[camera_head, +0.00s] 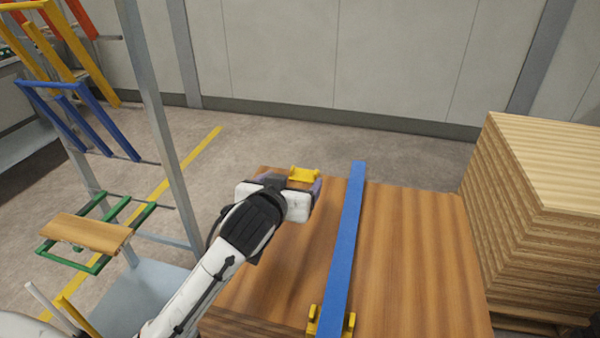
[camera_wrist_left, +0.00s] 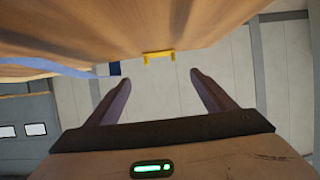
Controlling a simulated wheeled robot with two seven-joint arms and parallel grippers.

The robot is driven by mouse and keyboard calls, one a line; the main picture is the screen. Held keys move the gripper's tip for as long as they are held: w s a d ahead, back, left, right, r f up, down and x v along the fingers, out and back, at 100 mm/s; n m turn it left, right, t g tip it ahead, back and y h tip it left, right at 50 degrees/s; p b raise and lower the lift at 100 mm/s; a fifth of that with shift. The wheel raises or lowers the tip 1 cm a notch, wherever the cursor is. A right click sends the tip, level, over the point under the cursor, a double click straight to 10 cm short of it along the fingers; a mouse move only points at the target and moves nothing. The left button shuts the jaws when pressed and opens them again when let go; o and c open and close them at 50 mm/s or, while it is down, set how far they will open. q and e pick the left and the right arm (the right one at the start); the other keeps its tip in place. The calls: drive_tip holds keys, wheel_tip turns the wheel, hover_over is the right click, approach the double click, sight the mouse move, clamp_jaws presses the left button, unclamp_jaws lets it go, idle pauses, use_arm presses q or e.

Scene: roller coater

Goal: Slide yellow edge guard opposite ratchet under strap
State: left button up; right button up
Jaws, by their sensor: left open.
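The yellow edge guard (camera_head: 303,175) sits at the far edge of the wooden board stack (camera_head: 410,250), left of the blue strap (camera_head: 345,240) and apart from it. In the left wrist view the guard (camera_wrist_left: 160,56) lies on the board edge, just beyond the fingertips and roughly centred between them. My left gripper (camera_head: 292,182) is open and empty at that far edge; both its fingers (camera_wrist_left: 158,78) show apart in the wrist view. A second yellow guard (camera_head: 350,322) sits at the strap's near end. No ratchet can be made out. My right gripper is out of view.
A tall pile of boards (camera_head: 530,220) stands close on the right. A metal rack (camera_head: 165,125) with coloured arms and a small plank (camera_head: 85,232) stands on the left. The floor beyond the far edge is clear up to the wall.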

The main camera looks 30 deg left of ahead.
sight(302, 182)
use_arm(q)
drive_tip(key=shift+s, duration=0.2)
drive_tip(key=x, duration=1)
drive_tip(key=shift+w, duration=0.25)
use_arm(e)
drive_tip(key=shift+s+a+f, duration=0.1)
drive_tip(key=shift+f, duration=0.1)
